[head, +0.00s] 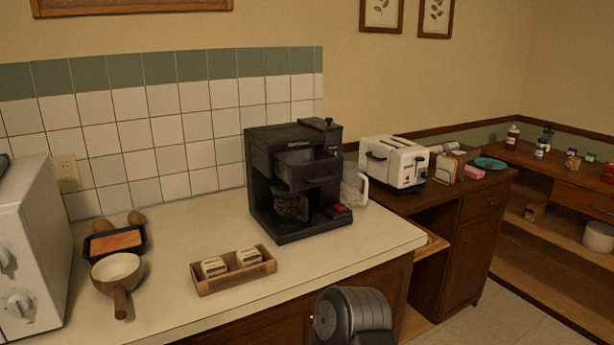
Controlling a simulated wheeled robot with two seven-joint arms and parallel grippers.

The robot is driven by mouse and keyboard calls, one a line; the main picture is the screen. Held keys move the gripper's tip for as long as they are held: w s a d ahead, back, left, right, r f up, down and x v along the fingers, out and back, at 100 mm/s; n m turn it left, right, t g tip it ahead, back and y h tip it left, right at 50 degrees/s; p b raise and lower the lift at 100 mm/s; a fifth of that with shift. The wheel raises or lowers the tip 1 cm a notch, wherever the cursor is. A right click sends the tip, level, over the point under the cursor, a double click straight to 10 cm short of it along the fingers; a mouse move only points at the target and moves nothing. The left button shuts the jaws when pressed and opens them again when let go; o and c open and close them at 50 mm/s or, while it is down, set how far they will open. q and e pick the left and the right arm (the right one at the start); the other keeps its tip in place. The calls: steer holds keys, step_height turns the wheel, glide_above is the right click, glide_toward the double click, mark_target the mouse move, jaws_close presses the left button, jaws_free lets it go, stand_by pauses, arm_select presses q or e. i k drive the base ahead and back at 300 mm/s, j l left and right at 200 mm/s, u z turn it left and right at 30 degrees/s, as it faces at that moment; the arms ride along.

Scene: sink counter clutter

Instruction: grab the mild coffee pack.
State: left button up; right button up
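Two small cream-coloured packs with dark tops and markings sit side by side in a small wooden tray (233,280) on the counter, in front of the coffee maker. One is the left pack (214,267) and the other is the right pack (248,257). Their labels are too small to read, so I cannot tell which one is the mild coffee. Neither of my grippers is in view. A dark grey rounded part, probably one of my arm links, shows at the bottom edge, in front of the counter.
A black coffee maker (268,205) stands behind the tray to the right. A brown-handled pan (117,268) and a black tray (96,248) with an orange block are to the left, beside a white appliance (38,245). Bare counter (345,253) lies right of the tray.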

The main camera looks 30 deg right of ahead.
mark_target(210, 267)
steer(key=l, duration=0.65)
steer(key=i+l, duration=0.15)
steer(key=l, duration=0.5)
steer(key=i+l, duration=0.1)
steer(key=l, duration=0.6)
steer(key=l+z, duration=0.1)
steer(key=l, duration=0.55)
steer(key=i, duration=0.05)
